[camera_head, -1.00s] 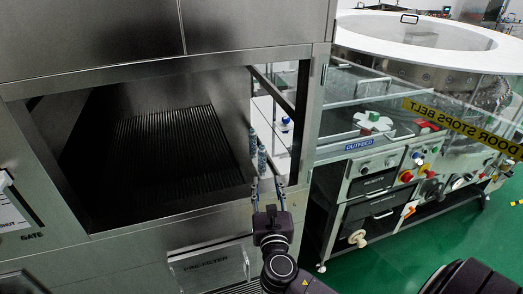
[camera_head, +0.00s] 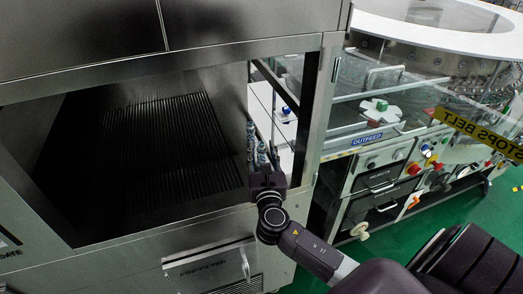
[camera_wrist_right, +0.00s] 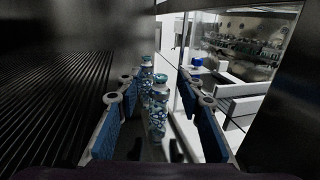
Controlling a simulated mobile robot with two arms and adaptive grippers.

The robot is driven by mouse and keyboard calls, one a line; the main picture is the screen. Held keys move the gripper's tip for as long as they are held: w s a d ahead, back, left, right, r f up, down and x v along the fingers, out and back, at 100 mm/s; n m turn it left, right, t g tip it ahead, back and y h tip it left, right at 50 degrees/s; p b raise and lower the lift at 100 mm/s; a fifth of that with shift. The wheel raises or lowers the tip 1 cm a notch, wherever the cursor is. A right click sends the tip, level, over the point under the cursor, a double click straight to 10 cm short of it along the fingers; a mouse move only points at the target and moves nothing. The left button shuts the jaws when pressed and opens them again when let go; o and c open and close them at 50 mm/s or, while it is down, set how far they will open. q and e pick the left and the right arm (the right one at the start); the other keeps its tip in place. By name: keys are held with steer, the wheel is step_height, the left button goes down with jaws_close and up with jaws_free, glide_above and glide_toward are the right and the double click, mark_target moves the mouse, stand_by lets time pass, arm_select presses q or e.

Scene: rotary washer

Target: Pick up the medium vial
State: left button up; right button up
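Two patterned blue-and-white vials stand one behind the other at the right side of the washer opening. In the right wrist view the nearer vial (camera_wrist_right: 157,108) has a teal top and the farther vial (camera_wrist_right: 146,74) stands just behind it. Both also show small in the head view, the nearer vial (camera_head: 262,154) and the farther vial (camera_head: 251,133). I cannot tell which is the medium one. My right gripper (camera_head: 261,158) is open, its blue-padded fingers on either side of the nearer vial with gaps showing. Its body hides the lower part. My left gripper is not in view.
The steel washer frame (camera_head: 312,110) rises close on the right of my right gripper. A dark ribbed floor (camera_head: 160,145) lies left of the vials.

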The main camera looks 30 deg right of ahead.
mark_target(262, 143)
steer(key=x, duration=0.2)
steer(key=shift+w+d, duration=0.3)
steer(key=shift+w+d+f, duration=0.1)
steer(key=shift+w, duration=0.1)
steer(key=shift+s, duration=0.1)
steer(key=shift+c, duration=0.6)
steer(key=c, duration=0.8)
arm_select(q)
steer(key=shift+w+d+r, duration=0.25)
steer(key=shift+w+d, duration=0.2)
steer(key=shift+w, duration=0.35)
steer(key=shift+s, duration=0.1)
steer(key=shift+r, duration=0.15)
arm_select(e)
steer(key=shift+r, duration=0.2)
